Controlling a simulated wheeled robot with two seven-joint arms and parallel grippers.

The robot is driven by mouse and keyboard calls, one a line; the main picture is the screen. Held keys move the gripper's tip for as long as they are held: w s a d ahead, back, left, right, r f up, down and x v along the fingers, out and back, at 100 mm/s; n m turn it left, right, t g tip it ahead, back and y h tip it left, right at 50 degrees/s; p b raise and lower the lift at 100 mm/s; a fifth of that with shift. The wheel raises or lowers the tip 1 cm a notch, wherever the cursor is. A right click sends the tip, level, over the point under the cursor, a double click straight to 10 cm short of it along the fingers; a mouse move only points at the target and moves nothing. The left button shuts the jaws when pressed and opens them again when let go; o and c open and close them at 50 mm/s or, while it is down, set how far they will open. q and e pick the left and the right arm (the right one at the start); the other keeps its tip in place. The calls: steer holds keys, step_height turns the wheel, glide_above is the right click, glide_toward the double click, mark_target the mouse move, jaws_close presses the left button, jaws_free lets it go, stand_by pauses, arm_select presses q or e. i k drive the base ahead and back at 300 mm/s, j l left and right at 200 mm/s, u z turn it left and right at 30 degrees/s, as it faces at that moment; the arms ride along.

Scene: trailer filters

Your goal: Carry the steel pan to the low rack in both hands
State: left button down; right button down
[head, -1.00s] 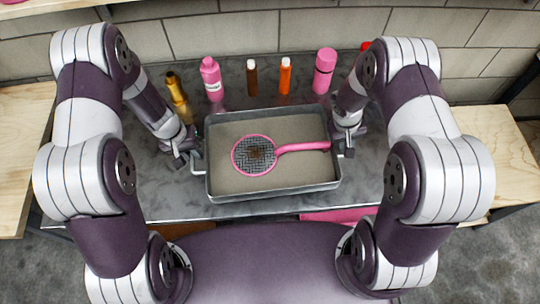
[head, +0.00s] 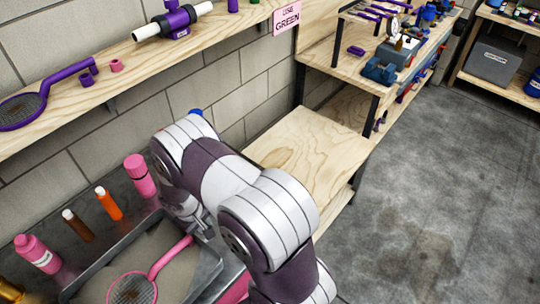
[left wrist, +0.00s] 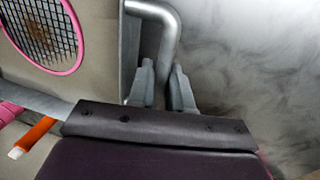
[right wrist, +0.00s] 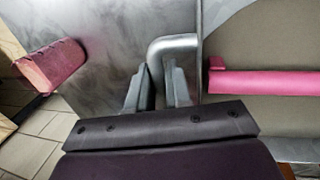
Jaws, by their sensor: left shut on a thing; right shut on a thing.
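The steel pan (head: 140,256) rests on the grey counter at the lower left of the head view, partly cut off. In the left wrist view my left gripper (left wrist: 158,90) is shut on the pan's bent metal handle (left wrist: 165,22). In the right wrist view my right gripper (right wrist: 157,90) is shut on the opposite handle (right wrist: 172,44). I cannot tell for sure which shelf is the low rack.
Behind the pan stand a pink flask (head: 140,176), an orange bottle (head: 109,204), a brown bottle (head: 77,226) and a pink bottle (head: 38,254). A low, bare wooden shelf (head: 312,143) is right of the counter. A cluttered bench (head: 345,62) stands beyond. Open concrete floor (head: 430,190) lies right.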

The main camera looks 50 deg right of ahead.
mark_target(314, 168)
steer(key=k+l, duration=0.2)
steer(key=l, duration=0.15)
steer(key=k+l, duration=0.2)
steer(key=l, duration=0.15)
steer(key=k+l, duration=0.3)
steer(key=l, duration=1.9)
steer(key=i+l, duration=0.1)
steer(key=l, duration=0.25)
steer(key=i+l, duration=0.15)
steer(key=l, duration=0.25)
steer(key=i+l, duration=0.1)
steer(key=l, duration=0.25)
steer(key=i+l, duration=0.3)
steer(key=i, duration=0.1)
